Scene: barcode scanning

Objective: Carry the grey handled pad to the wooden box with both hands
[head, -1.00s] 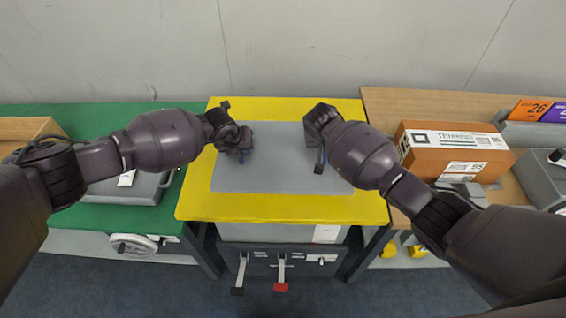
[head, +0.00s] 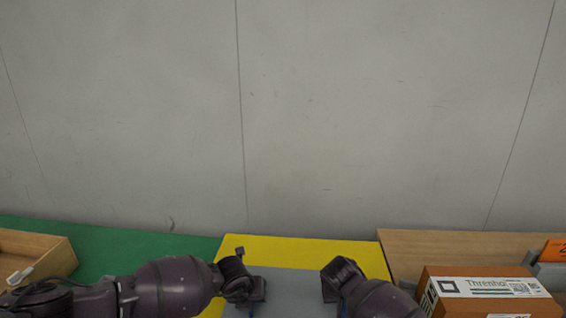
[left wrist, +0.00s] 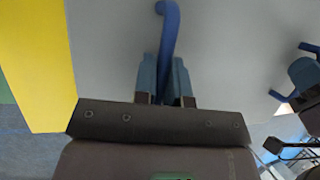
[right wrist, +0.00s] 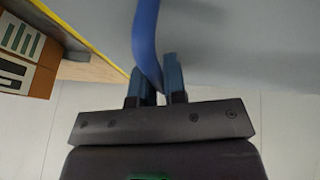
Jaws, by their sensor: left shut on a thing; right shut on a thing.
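The grey pad (head: 293,284) lies over the yellow tabletop, its near part cut off by the bottom edge of the head view. My left gripper (left wrist: 165,80) is shut on one blue handle (left wrist: 168,28) of the pad. My right gripper (right wrist: 156,88) is shut on the other blue handle (right wrist: 146,30). In the head view both grippers are low in the picture, left and right over the pad. I cannot tell whether the pad is raised off the table. The light wooden box (head: 58,262) is at the far left on the green table, partly out of view.
The yellow tabletop (head: 300,250) stands between the green table (head: 130,250) and a wooden table (head: 440,245). A brown carton (head: 432,292) with a white label is at the right, close to my right arm. A plain grey wall stands behind. The green table's back middle is clear.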

